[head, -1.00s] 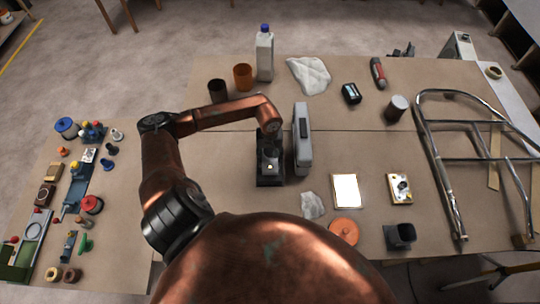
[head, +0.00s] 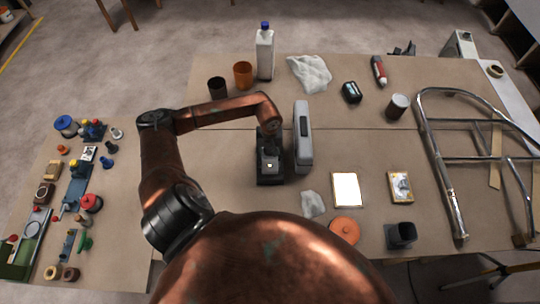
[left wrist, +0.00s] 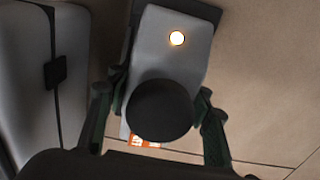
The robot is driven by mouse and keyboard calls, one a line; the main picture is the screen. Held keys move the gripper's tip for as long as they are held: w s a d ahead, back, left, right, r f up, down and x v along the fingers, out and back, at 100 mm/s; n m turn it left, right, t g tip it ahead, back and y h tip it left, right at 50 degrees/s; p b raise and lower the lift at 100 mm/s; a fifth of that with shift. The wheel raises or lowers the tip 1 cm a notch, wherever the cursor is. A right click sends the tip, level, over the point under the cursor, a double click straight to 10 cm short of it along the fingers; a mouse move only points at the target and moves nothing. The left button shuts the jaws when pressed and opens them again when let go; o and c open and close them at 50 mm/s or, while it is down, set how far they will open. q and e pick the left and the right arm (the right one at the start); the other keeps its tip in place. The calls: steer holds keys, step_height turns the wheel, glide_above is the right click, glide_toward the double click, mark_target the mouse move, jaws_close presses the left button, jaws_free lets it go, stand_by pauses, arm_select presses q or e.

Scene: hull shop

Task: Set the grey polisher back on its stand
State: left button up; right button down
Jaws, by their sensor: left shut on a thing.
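The grey polisher (left wrist: 170,50) has a black round knob (left wrist: 158,110) and a small lit lamp near its far end in the left wrist view. My left gripper (left wrist: 158,112) has one finger on each side of it and is shut on it. In the head view the polisher (head: 270,165) shows small below my left wrist, over the black stand (head: 270,181). The stand's dark edge (left wrist: 205,10) shows behind the polisher in the wrist view. I cannot tell whether the polisher rests fully on the stand. My right gripper is not in view.
A grey upright case (head: 303,140) stands close to the right of the stand. Behind are a dark cup (head: 217,88), an orange cup (head: 243,75) and a bottle (head: 265,55). A white cloth (head: 312,204) lies in front right. Bare table lies left of the stand.

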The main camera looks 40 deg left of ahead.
arm_select(q)
steer(key=shift+w+b, duration=0.1)
steer(key=shift+b, duration=0.2)
stand_by(0.4)
steer(key=shift+r, duration=0.1)
steer(key=shift+f+b, duration=0.5)
steer(key=shift+f, duration=0.05)
stand_by(0.5)
steer(key=o, duration=1)
steer(key=shift+o, duration=0.2)
steer(key=shift+r+p, duration=1.55)
steer(key=shift+r, duration=2.05)
steer(key=shift+s+r+p, duration=0.2)
steer(key=shift+r+p, duration=0.55)
steer(key=shift+r, duration=1.15)
